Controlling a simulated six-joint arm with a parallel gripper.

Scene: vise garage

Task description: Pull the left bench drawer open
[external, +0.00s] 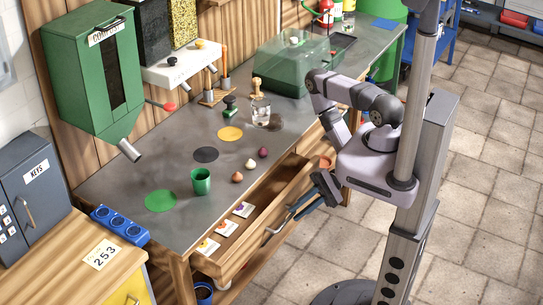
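The left bench drawer (238,252) stands out from under the front edge of the workbench (180,205). Its inside shows, with several seed packets (225,228) lying in it. My gripper (288,218) is low at the drawer's front, toward its right part, with the arm reaching in from the right. Thin blue-grey bars lie between the dark gripper body and the drawer front. I cannot tell which are fingers and which are a drawer handle, or whether the fingers are closed.
On the bench are a green cup (201,181), small bulbs, flat coloured discs, a glass jar (261,111) and a green clear-lidded box (290,62). A blue socket strip (120,225) lies at the left. Open tiled floor (480,200) is at the right.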

